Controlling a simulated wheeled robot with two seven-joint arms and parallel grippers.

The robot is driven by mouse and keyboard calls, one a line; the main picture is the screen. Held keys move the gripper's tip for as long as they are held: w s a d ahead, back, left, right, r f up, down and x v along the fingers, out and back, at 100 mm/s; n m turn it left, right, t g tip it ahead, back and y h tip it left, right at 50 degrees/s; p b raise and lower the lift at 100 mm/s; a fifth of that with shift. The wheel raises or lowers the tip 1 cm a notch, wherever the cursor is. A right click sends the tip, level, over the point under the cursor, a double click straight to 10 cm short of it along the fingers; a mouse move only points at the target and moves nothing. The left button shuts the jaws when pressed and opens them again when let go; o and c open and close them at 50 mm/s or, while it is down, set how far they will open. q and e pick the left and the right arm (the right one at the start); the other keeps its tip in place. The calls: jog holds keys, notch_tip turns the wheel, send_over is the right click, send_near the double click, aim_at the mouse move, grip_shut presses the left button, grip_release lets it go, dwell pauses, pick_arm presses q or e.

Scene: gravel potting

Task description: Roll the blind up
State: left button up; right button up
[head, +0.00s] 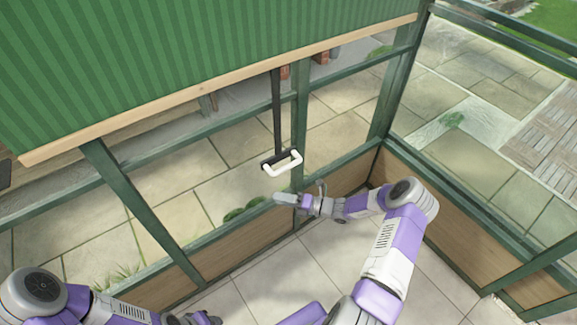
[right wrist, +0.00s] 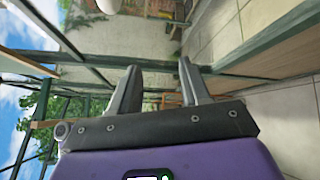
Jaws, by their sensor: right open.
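The green striped blind (head: 190,60) hangs over the upper part of the window, with a pale wooden bar (head: 225,87) along its lower edge. A dark strap (head: 277,115) hangs below the bar and ends in a white handle (head: 284,164) on a dark mount. My right gripper (head: 302,194) is open and empty, just below the handle and apart from it. Its two spread fingers show in the right wrist view (right wrist: 159,68), with nothing between them. My left gripper (head: 203,318) is at the bottom edge, partly cut off; its jaws cannot be made out.
Green window frames (head: 300,100) stand behind the strap and handle, with a low wooden wall panel (head: 240,255) beneath. A second glazed wall meets them at the right corner. Pale floor tiles (head: 270,270) are clear. Paving lies outside.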

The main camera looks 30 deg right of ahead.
aim_at(289, 164)
jog(key=w+d+r+m+t+h, duration=0.2)
jog(key=d+r+m+t+h, duration=0.25)
jog(key=d, duration=0.55)
jog(key=shift+m+t+y, duration=0.45)
jog(key=shift+m+y, duration=0.3)
jog(key=shift+m, duration=0.1)
jog(key=b+x, duration=0.1)
jog(key=x, duration=0.5)
jog(key=shift+w, duration=0.35)
grip_shut()
